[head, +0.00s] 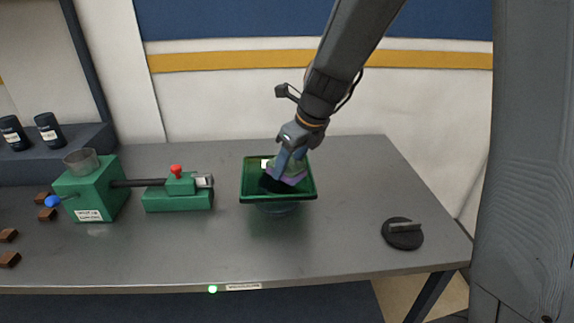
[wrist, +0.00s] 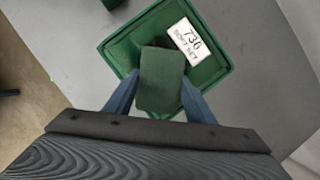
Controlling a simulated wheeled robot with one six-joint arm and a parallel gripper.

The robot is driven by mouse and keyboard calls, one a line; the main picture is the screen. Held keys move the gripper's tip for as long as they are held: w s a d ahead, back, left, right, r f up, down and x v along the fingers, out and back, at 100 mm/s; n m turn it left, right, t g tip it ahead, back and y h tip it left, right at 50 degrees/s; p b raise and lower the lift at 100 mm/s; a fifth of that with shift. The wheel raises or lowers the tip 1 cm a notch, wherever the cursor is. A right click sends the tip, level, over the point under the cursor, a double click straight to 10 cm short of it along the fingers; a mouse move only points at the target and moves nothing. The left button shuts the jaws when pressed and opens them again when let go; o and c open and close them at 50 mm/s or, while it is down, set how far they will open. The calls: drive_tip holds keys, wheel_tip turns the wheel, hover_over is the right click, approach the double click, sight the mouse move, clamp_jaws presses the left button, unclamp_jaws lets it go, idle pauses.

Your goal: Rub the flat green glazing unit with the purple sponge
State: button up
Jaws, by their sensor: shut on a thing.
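The flat green glazing unit (head: 247,192) is a square, raised-rim green panel on a round dark stand on the table. It also shows in the wrist view (wrist: 218,62), with a white label on its face. My gripper (head: 287,166) is over it, pointing down, and is shut on the purple sponge (head: 288,180). The sponge has a green top and a purple lower part. In the wrist view only the sponge's green top (wrist: 162,78) shows between the blue fingers. The sponge is low inside the rim. I cannot tell whether its underside touches the panel.
A green machine (head: 92,192) with a clear cup and a green block with a red knob (head: 178,196) stand to the left. Several brown blocks lie at the far left. A round black pad with a handle (head: 402,234) lies at right. The front middle of the table is clear.

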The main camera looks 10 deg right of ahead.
drive_tip(key=shift+w+r+p, duration=0.1)
drive_tip(key=shift+r+p, duration=2.6)
drive_tip(key=shift+p, duration=0.3)
